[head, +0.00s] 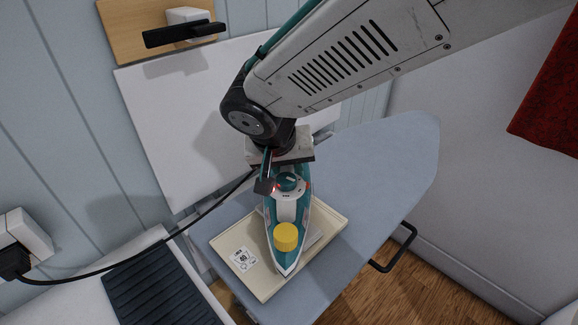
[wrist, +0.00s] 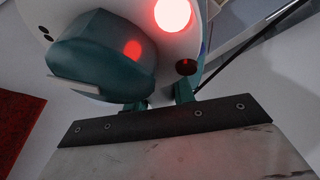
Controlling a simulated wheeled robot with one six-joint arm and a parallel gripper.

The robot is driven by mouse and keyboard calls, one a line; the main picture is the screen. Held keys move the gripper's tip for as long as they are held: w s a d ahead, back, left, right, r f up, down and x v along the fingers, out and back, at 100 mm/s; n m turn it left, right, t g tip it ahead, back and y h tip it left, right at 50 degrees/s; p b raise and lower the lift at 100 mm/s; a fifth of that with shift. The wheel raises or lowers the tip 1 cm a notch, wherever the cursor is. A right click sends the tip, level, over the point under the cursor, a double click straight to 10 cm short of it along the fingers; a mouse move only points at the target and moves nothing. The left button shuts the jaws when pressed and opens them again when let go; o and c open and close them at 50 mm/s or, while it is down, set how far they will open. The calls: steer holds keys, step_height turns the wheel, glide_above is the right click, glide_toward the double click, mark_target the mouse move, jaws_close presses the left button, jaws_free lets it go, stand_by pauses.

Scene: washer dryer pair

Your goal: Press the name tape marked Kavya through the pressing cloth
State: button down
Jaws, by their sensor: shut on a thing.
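A teal and white iron (head: 290,205) is over a cream tray (head: 262,289) on the blue-grey ironing board. Its pointed end faces the front of the picture, and a yellow round part (head: 286,236) shows near that end. My gripper (head: 279,168) is shut on the iron at its rear. In the wrist view the iron's teal body (wrist: 105,55) and a glowing red light fill the upper part. Whether the iron touches the tray or hovers above it, I cannot tell. No name tape marked Kavya or pressing cloth can be made out; the iron hides part of the tray.
A white printed card (head: 243,259) lies in the tray's left part. The ironing board (head: 385,165) is bare toward the right. A black cord runs from the wall plug (head: 15,260) to the iron. A dark ribbed mat (head: 160,288) lies at lower left. Red cloth (head: 550,100) hangs at right.

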steer(key=shift+f, duration=0.65)
stand_by(3.0)
stand_by(2.6)
steer(key=shift+r, duration=4.1)
